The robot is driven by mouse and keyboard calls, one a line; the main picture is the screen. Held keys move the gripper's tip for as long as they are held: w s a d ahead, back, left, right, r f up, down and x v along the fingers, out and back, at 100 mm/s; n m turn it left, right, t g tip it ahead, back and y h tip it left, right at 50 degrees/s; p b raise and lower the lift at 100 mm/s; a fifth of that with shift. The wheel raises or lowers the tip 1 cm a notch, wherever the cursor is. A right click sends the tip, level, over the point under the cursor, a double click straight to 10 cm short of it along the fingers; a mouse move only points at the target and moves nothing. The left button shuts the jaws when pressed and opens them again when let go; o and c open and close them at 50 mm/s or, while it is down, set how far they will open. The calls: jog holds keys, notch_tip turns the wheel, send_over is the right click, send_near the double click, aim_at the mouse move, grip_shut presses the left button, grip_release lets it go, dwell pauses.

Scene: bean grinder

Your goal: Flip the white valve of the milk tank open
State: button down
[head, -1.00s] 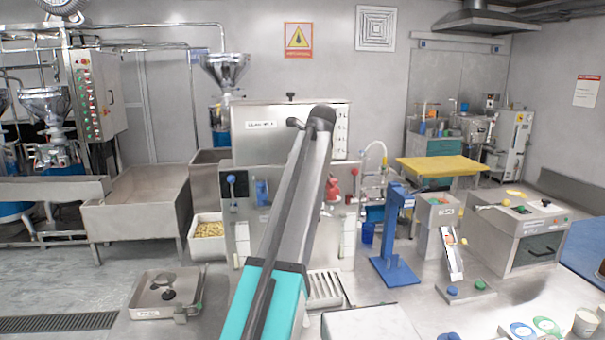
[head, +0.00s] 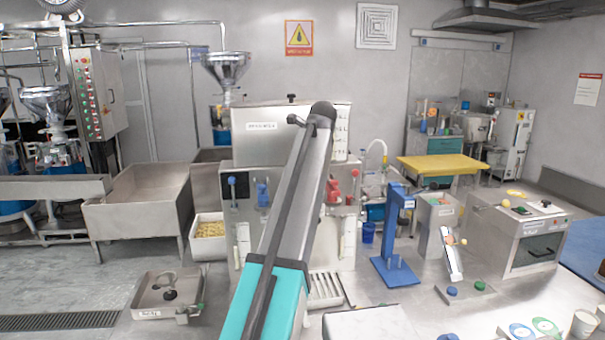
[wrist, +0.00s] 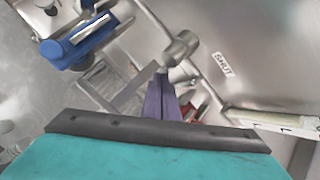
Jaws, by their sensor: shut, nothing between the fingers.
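The steel milk tank (head: 270,117) stands in the middle of the head view, behind my arm. My gripper is hidden behind the arm there. In the wrist view my gripper (wrist: 160,86) shows as narrow purple fingers, shut and empty. Just ahead of them are a rounded steel fitting (wrist: 182,46) and a pale flat bar (wrist: 134,92). I cannot tell whether the bar is the white valve's handle, or whether the fingers touch it. No white valve is clearly visible in the head view.
A blue valve (head: 262,195) and a red valve (head: 333,190) flank my arm on the tank's front. The blue one also shows at upper left in the wrist view (wrist: 82,40). A blue stand (head: 395,240) is to the right. A slotted tray (head: 326,288) lies below.

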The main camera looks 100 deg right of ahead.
jog(key=shift+a, duration=0.1)
jog(key=a+f+v, duration=0.1)
jog(key=v, duration=1.2)
jog(key=shift+s+a, duration=0.25)
jog(key=shift+f, duration=0.1)
dwell(0.4)
